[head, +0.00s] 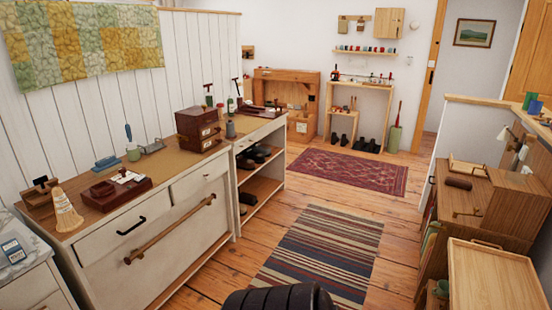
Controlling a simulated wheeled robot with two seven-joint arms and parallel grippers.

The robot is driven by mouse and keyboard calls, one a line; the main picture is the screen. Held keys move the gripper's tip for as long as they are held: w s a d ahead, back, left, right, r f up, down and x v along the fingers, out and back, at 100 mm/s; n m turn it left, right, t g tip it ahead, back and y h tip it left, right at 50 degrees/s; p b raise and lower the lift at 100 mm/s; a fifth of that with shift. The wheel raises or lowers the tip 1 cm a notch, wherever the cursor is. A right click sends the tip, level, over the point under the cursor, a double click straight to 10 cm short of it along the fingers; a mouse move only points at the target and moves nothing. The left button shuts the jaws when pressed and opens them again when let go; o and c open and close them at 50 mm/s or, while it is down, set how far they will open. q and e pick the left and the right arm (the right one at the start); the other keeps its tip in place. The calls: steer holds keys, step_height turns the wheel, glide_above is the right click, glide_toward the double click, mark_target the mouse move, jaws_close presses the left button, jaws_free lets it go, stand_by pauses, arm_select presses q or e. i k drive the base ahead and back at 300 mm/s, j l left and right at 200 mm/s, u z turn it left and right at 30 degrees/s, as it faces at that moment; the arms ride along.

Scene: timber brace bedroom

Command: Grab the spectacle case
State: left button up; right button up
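A small dark brown, rounded oblong object (459,182) that looks like the spectacle case lies on top of the wooden cabinet at the right. It sits near the cabinet's left edge, in front of a shallow light wooden tray. It is small in the picture, so I cannot be certain what it is. Neither of my grippers shows in the head view, and nothing in view is being held.
The wooden cabinet (500,212) stands along the right wall, with a light wooden tray (490,280) nearer me. A long white dresser (150,240) with several items stands at the left. A striped rug (325,250) covers open floor between them; a red rug (350,172) lies beyond.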

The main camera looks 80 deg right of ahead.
mark_target(450, 181)
steer(key=z, duration=4)
steer(key=i+j+u, duration=0.25)
steer(key=i, duration=0.4)
steer(key=i+j+u, duration=0.2)
steer(key=i, duration=0.5)
steer(key=i+j+u, duration=0.1)
steer(key=i+u, duration=0.15)
steer(key=i, duration=0.45)
